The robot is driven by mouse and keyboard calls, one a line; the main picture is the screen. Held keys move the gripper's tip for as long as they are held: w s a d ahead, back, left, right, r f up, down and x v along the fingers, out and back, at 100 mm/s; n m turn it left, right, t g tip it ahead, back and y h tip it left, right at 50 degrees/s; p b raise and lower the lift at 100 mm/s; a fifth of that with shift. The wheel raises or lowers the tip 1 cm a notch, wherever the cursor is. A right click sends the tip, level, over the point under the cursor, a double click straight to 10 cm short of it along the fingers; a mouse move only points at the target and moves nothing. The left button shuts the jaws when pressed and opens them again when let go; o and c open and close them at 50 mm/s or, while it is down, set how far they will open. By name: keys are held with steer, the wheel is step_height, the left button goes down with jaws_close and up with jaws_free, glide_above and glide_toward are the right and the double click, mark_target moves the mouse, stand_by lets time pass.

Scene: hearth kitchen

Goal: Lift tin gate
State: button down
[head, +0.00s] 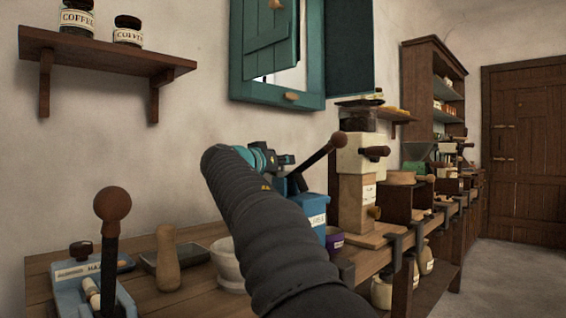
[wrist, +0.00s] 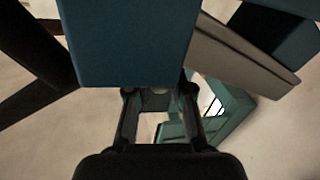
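A blue tin (head: 315,212) with a pale label stands on the wooden counter, beyond my arm in the head view. A dark lever with a brown knob (head: 336,139) rises beside it. I cannot pick out a gate on the tin. In the wrist view a flat blue panel (wrist: 128,40) fills the upper middle. My gripper's two fingers (wrist: 160,92) reach its lower edge, spaced apart. Their tips are dark and partly covered, so I cannot tell whether they touch or hold anything.
A cream and wood grinder (head: 357,185) stands to the right. A white mortar (head: 230,262), a wooden pestle (head: 167,258) and a blue lever device (head: 88,285) are to the left. A teal shutter (head: 273,50) hangs above, near a wall shelf (head: 95,52).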

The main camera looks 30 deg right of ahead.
steer(key=shift+r, duration=0.1)
step_height(320, 180, up, 2)
steer(key=shift+r+p, duration=0.1)
steer(key=shift+p, duration=0.4)
steer(key=c, duration=1)
jaws_free()
steer(key=v, duration=1.2)
steer(key=shift+s, duration=0.1)
